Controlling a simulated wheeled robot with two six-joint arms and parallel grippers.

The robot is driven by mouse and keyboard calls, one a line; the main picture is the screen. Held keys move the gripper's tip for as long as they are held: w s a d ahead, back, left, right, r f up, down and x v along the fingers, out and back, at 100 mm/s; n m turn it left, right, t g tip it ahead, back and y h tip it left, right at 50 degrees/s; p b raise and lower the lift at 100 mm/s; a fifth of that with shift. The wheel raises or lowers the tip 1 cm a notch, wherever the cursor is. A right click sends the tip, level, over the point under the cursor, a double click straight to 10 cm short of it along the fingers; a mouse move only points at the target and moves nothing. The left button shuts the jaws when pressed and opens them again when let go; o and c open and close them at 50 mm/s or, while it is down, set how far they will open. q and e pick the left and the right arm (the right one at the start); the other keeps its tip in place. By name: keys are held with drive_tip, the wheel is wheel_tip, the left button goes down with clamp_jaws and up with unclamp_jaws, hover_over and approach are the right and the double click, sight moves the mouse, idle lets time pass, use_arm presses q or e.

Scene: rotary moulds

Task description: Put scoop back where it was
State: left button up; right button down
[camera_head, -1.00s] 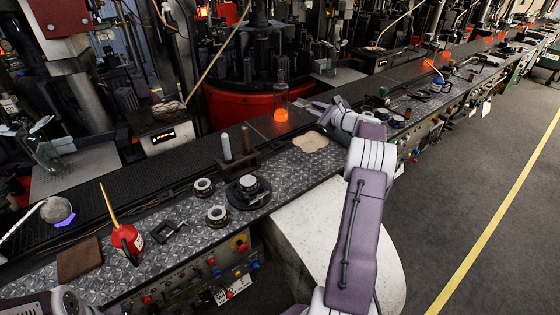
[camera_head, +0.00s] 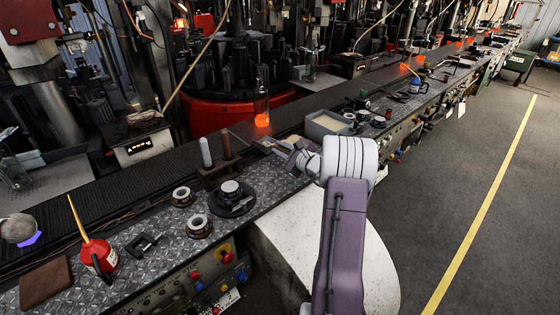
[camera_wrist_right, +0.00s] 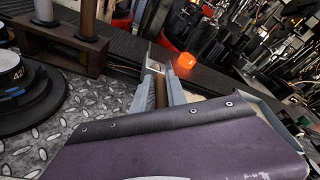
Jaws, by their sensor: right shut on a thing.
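The scoop shows in the right wrist view as a small metal trough (camera_wrist_right: 153,62) with a brown handle. My right gripper (camera_wrist_right: 160,90) is shut on the handle, and the trough points away from the wrist. In the head view my right gripper (camera_head: 272,147) is low over the bench edge beside the conveyor, right of a dark rack (camera_head: 217,176). The scoop is small there and mostly hidden by the gripper. Whether it touches the bench I cannot tell. A pale box (camera_head: 327,124) stands just right of the gripper. My left gripper is out of view.
The rack holds upright rods; it also shows in the right wrist view (camera_wrist_right: 60,48). Round moulds (camera_head: 198,226) and a black dish (camera_head: 233,205) lie nearer. A glowing orange bottle (camera_head: 262,118) stands on the conveyor. A red oil can (camera_head: 97,257) stands at left.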

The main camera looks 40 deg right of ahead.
wheel_tip(320, 180, down, 4)
drive_tip(key=shift+f, duration=0.1)
drive_tip(key=shift+f+b, duration=0.4)
drive_tip(key=shift+b, duration=0.25)
drive_tip(key=c, duration=1.3)
unclamp_jaws()
drive_tip(key=shift+r+p, duration=0.55)
drive_tip(key=shift+p, duration=0.15)
drive_tip(key=b+v, duration=0.1)
drive_tip(key=v, duration=1.1)
